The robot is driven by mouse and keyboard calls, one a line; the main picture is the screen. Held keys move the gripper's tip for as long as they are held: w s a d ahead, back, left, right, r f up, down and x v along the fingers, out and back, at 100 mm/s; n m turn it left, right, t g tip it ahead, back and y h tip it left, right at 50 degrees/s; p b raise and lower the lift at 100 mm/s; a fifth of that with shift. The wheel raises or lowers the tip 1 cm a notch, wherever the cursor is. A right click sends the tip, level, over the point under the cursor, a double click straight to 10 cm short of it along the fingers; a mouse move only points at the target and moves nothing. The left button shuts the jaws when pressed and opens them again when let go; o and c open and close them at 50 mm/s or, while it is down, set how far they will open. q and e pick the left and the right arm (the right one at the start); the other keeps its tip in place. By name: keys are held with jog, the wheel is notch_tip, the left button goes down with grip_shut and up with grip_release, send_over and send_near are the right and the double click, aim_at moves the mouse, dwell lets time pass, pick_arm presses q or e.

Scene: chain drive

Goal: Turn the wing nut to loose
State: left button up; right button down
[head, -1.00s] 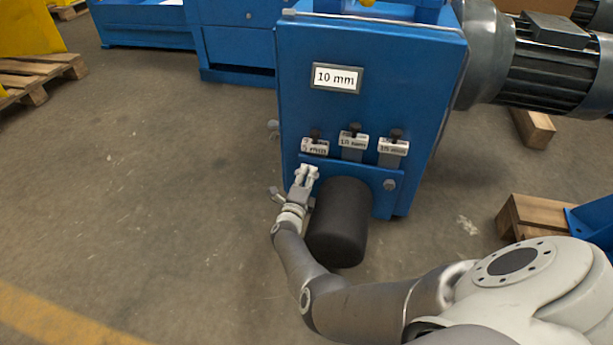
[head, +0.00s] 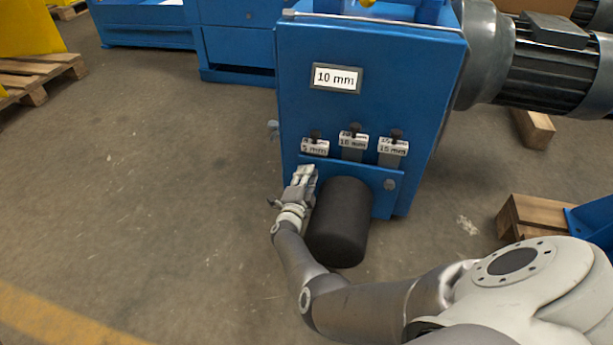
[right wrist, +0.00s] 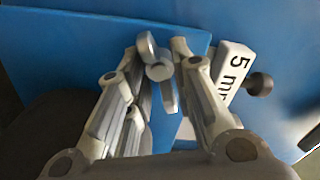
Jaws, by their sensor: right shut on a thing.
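The grey wing nut (right wrist: 158,72) shows in the right wrist view on a blue plate (right wrist: 95,35), between the fingers. Its two wings point up-left and down-right there. My right gripper (right wrist: 160,75) is shut on it. In the head view my right gripper (head: 305,172) is at the left end of the plate (head: 350,172) low on the blue housing, and it hides the wing nut. My left gripper is not in view.
A black cylinder (head: 340,222) sticks out close to the right of my gripper. Tags marked 5 mm (head: 315,148), 10 mm (head: 352,141) and 15 mm (head: 393,147) hang above the plate. A sign reading 10 mm (head: 336,77) is higher up.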

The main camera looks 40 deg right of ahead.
jog(key=shift+n, duration=0.6)
jog(key=c, duration=1.4)
grip_release()
jog(key=shift+c, duration=0.2)
